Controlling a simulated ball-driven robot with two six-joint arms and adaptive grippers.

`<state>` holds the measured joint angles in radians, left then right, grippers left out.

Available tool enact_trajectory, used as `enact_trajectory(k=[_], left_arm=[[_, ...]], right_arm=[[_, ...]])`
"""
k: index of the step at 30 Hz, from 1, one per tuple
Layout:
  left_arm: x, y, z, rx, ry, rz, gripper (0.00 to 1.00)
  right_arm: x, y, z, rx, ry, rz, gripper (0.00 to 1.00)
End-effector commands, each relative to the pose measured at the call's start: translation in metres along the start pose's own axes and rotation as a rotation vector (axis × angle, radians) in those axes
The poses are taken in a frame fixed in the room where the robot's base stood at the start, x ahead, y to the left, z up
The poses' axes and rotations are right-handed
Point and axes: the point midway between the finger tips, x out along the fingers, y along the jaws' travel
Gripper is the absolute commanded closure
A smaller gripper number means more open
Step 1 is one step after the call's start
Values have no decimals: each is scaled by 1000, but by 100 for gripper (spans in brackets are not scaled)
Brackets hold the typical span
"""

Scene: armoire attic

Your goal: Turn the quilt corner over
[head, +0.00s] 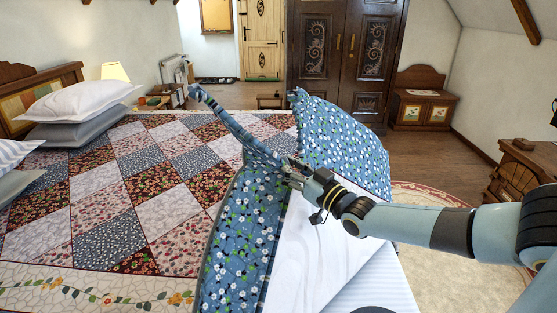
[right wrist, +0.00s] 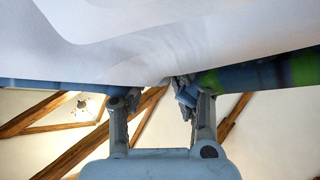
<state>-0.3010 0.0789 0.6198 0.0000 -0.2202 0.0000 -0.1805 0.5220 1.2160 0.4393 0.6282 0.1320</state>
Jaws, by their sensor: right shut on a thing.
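The patchwork quilt (head: 120,185) covers the bed at the left. Its blue floral side (head: 340,140) shows where the edge is raised and folded, both behind and in front of my right gripper (head: 288,172). My right gripper is shut on the quilt's edge and holds it up above the bed. In the right wrist view, the two fingers (right wrist: 158,98) reach up to the cloth, with white fabric (right wrist: 150,40) spread above them. The exact pinch is partly hidden by folds. My left gripper is out of view.
White bedding (head: 325,250) is bare below the raised edge. Pillows (head: 75,103) lie by the headboard at the left. A dark wardrobe (head: 345,50) stands behind the bed, and a carved wooden chest (head: 520,170) stands at the right. A rug (head: 450,260) covers floor beside the bed.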

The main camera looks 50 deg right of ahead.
Motion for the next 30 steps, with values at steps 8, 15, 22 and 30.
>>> enact_trajectory(k=[8, 15, 22, 30], left_arm=[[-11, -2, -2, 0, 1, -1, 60], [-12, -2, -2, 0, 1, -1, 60], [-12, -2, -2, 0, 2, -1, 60], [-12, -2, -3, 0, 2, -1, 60]], right_arm=[[-35, 0, -24, 2, 111, 1, 100], [-45, 0, -29, 2, 141, 3, 100], [-46, 0, -29, 2, 142, 3, 100], [-46, 0, -29, 2, 141, 3, 55]])
